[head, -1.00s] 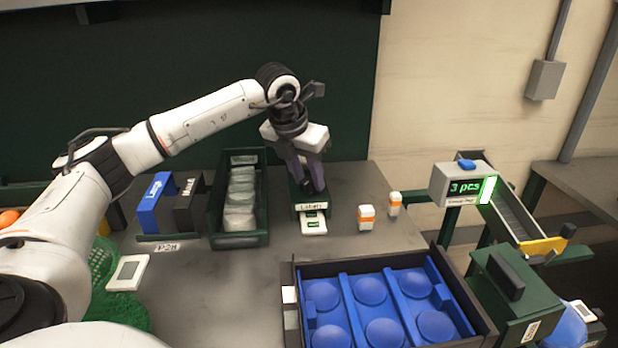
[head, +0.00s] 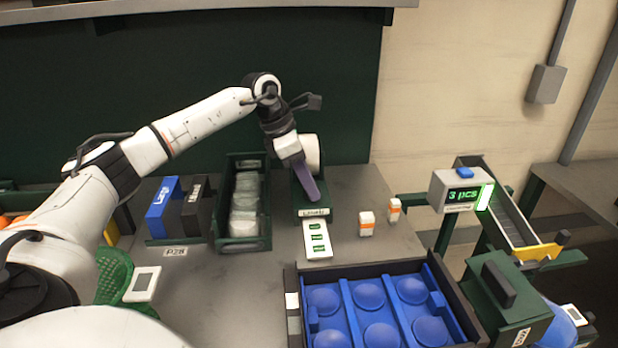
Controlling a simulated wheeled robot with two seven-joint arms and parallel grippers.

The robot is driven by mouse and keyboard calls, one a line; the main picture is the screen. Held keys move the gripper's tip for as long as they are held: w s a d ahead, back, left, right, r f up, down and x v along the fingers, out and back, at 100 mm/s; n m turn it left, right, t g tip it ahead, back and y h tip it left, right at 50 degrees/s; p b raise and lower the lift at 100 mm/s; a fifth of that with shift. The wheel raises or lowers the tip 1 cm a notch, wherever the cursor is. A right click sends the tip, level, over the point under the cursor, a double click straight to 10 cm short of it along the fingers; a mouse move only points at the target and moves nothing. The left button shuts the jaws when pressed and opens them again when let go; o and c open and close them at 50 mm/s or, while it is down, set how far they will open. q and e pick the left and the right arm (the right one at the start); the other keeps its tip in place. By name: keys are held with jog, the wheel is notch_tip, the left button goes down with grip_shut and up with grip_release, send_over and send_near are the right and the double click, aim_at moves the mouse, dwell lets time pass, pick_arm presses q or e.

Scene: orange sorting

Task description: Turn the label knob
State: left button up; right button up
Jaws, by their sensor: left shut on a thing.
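The label dispenser (head: 314,212) is a small dark green box with a "Labels" plate on its front, standing on the grey table near the back wall. A white strip of labels (head: 317,241) with several green marks hangs out of its front onto the table. My left gripper (head: 309,190) is over the top of the dispenser, its fingers pointing down and seen nearly edge-on. It is shut on the label knob, which the fingers hide. My right gripper is not in view.
A green bin of clear packs (head: 262,235) stands close left of the dispenser. Two small white-and-orange boxes (head: 366,224) stand to its right. A dark crate with a blue tray (head: 290,282) is in front. A "3 pcs" display (head: 461,192) stands right.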

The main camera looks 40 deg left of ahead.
pick_arm(q)
jog(key=shift+a+m, duration=0.1)
jog(key=shift+m, duration=0.3)
jog(key=o, duration=1)
jog(key=shift+o, duration=0.2)
jog(key=v, duration=1)
jog(key=shift+r, duration=0.1)
